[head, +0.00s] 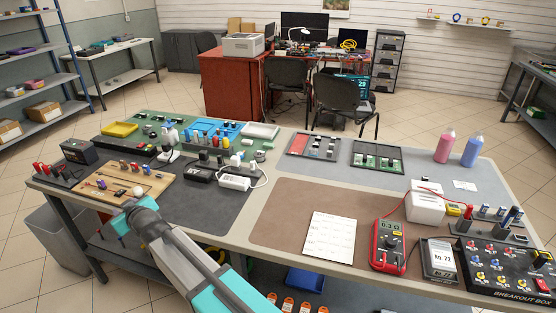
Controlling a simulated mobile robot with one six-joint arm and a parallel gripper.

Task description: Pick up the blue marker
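My arm, teal and grey, rises from the bottom centre to a joint over the table's left front edge. My gripper's fingers do not show, and none of the arm is near the blue pieces.
A black breakout box (500,268), a small display unit (439,259), a red multimeter (388,245) and a white box (425,206) crowd the right end. A pink bottle (444,147) and blue bottle (472,151) stand behind. The brown mat (290,210) has bare room.

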